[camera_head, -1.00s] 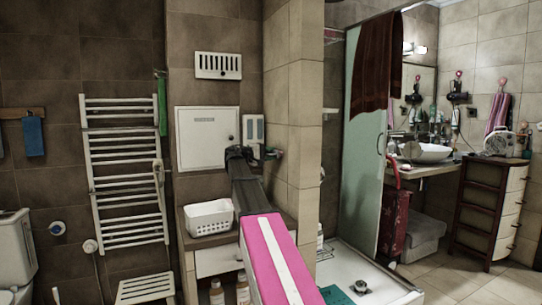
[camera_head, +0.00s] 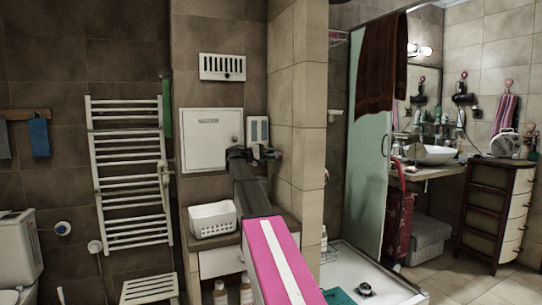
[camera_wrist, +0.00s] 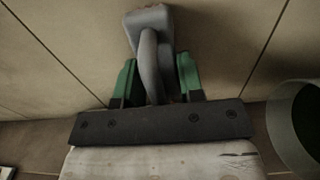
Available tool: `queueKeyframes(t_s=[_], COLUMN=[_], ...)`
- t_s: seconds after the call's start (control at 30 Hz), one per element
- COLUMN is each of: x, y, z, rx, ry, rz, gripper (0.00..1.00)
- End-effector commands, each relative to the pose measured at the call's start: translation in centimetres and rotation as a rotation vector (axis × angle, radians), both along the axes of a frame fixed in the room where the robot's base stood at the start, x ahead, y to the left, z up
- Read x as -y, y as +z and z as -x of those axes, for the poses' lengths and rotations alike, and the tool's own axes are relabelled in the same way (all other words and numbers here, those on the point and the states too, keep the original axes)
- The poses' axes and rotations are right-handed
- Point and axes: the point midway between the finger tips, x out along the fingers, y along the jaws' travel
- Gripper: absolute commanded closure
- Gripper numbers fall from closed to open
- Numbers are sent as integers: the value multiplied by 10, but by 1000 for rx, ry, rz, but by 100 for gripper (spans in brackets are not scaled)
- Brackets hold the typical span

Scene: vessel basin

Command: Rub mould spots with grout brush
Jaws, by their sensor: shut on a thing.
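My gripper (camera_wrist: 153,85) is shut on a grey, rounded handle with a loop, which I take to be the grout brush (camera_wrist: 150,22). Its green-padded fingers sit on either side of the handle, and the brush's far end points toward tan wall tiles. In the head view my gripper (camera_head: 268,152) is small and dark at the end of my arm, in front of the wall beside the tiled pillar. No mould spots can be made out in either view.
A white basket (camera_head: 212,219) stands on the ledge (camera_head: 232,240) left of my arm. A white dispenser (camera_head: 257,130) hangs just above my gripper. The tiled pillar (camera_head: 298,120) rises close on the right, with the shower tray (camera_head: 375,285) beyond. A round-rimmed container (camera_wrist: 275,135) shows at right.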

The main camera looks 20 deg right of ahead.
Motion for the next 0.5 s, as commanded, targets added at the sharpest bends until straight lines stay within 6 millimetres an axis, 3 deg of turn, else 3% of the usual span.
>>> queueKeyframes(t_s=[0.5], x=[-44], y=[0], z=[2], rx=[0], ry=[1], rz=[0], gripper=[84])
